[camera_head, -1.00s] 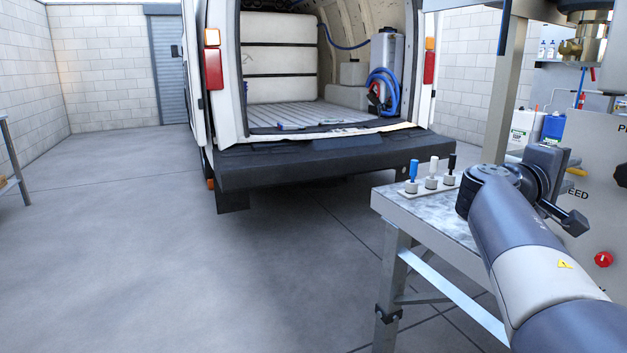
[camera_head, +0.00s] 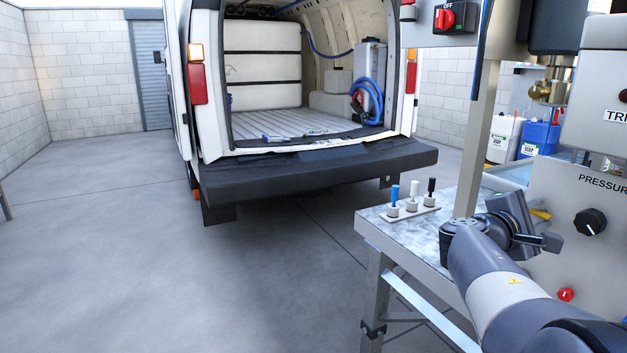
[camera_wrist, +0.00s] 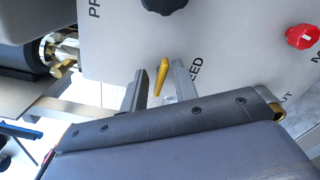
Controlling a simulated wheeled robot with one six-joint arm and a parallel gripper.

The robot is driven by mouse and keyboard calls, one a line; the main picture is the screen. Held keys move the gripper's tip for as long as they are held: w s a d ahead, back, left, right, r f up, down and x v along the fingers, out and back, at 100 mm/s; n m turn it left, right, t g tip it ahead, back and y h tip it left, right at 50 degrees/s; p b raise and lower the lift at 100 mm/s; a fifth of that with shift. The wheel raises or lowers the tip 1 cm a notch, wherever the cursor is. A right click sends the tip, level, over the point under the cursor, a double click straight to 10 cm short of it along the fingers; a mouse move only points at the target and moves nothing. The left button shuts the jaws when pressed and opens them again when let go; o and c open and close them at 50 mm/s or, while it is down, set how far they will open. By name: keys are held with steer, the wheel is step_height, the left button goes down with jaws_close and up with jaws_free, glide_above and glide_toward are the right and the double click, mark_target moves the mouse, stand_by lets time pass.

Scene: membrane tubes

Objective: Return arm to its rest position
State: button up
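My arm reaches in from the lower right of the head view, low in front of the machine's panel (camera_head: 560,190). My gripper (camera_head: 550,242) is at its end, facing right, and small there. In the wrist view my gripper (camera_wrist: 158,88) has its two grey fingers apart. A yellow lever (camera_wrist: 162,74) shows between the fingers, and I cannot tell how far behind them it is. I see nothing held. A small rack (camera_head: 410,211) on the metal bench carries a blue-topped, a white-topped and a black-topped piece, all upright, left of my arm.
The metal bench (camera_head: 375,228) stands close left of my arm. The panel has a black knob (camera_head: 590,222) and a red knob (camera_head: 565,294). A brass fitting (camera_head: 553,90) hangs above. A van (camera_head: 320,160) with open rear stands behind. The floor at left is clear.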

steer(key=shift+r+n+p, duration=0.2)
steer(key=shift+n+p, duration=0.6)
steer(key=shift+p, duration=0.35)
steer(key=shift+f+n+p, duration=0.1)
steer(key=shift+n+p, duration=0.3)
steer(key=shift+p, duration=0.05)
steer(key=shift+a, duration=0.1)
